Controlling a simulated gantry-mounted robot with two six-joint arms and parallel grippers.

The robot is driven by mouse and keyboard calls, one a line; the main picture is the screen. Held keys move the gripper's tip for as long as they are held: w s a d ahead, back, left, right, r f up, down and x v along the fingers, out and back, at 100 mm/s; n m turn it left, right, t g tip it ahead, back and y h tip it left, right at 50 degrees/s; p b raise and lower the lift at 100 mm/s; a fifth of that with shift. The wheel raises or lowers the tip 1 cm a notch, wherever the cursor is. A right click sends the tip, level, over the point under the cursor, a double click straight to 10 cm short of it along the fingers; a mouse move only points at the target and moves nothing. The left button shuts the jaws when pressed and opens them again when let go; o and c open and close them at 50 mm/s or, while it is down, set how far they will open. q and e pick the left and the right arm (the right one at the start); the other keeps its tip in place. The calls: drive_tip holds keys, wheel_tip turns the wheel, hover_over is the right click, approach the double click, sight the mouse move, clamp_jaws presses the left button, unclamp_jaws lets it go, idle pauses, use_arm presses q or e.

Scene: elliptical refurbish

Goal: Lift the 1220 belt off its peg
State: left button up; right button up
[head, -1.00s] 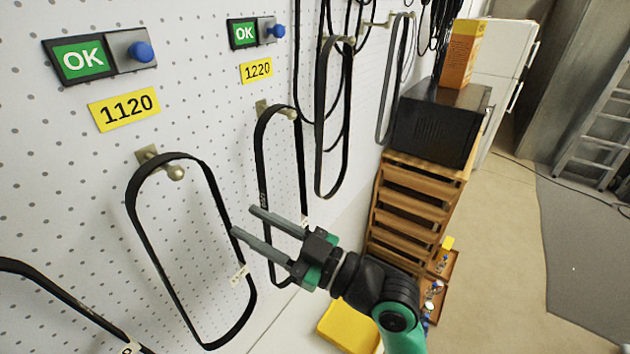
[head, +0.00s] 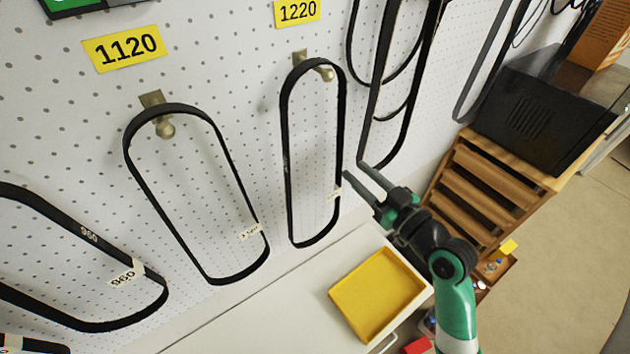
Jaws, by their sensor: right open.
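The 1220 belt (head: 286,160) is a black loop hanging from its brass peg (head: 322,70) on the white pegboard, below the yellow 1220 label (head: 297,12). A small white tag (head: 335,193) is on its right strand, low down. My right gripper (head: 357,174) is open and empty. Its fingers point up and left, and the tips show just right of the belt's right strand, with nothing between them. I cannot tell how far the tips are from the board. My left gripper is not in view.
Other belts (head: 400,90) hang close on the right. A yellow tray (head: 378,293) sits on the white worktop (head: 250,320) below. A wooden rack (head: 478,185) and black box (head: 540,105) stand right.

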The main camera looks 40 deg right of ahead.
sight(342, 160)
drive_tip(key=w+p, duration=0.1)
drive_tip(key=w, duration=0.5)
drive_tip(key=shift+w+d+p, duration=0.1)
drive_tip(key=shift+w+p, duration=0.1)
drive_tip(key=shift+p, duration=0.1)
drive_tip(key=shift+w+f, duration=0.1)
drive_tip(key=shift+w, duration=0.25)
clamp_jaws()
idle(0.9)
